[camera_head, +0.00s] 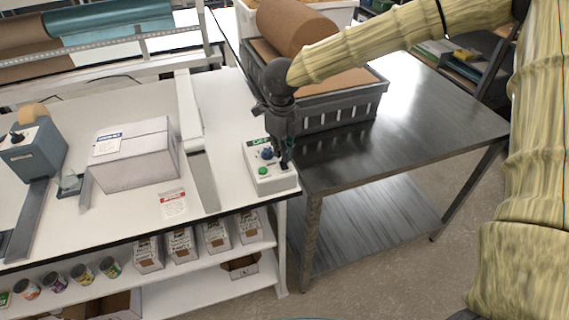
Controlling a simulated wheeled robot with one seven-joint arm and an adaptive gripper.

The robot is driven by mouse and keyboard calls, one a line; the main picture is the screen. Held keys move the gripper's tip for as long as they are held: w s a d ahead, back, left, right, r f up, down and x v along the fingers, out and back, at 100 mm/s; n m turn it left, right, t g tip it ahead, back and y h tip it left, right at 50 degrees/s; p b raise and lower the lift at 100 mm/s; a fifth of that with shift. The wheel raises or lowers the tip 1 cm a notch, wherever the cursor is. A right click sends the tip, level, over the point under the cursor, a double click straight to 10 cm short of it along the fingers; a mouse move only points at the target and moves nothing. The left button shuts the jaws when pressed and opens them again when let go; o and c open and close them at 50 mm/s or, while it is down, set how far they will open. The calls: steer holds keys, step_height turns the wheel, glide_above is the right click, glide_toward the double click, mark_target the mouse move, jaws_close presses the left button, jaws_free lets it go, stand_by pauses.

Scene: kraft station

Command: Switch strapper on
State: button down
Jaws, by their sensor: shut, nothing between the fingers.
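The strapper control box (270,178) is a small white unit at the right front corner of the white packing table. It has a green button (263,171), a blue knob (267,154) and a dark part at its right side, near my fingertips. My gripper (285,164) points down over the right side of the box, with its fingers shut and nothing held. The fingertips are at or just above the dark part; I cannot tell whether they touch it. The gripper hides some of the box's back. The strapper's slotted track and arch (190,110) stand left of the box.
A closed white carton (135,155) sits left of the arch on the white table (225,118). A grey crate (345,110) with a brown roll (297,28) stands on the metal table (440,110) behind my gripper. A tape dispenser (35,150) is at far left.

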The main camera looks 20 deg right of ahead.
steer(key=shift+s+f, duration=0.1)
steer(key=shift+f, duration=0.75)
stand_by(0.7)
steer(key=shift+r, duration=0.15)
steer(key=shift+r+p, duration=3.4)
steer(key=shift+p, duration=0.1)
steer(key=shift+f, duration=0.1)
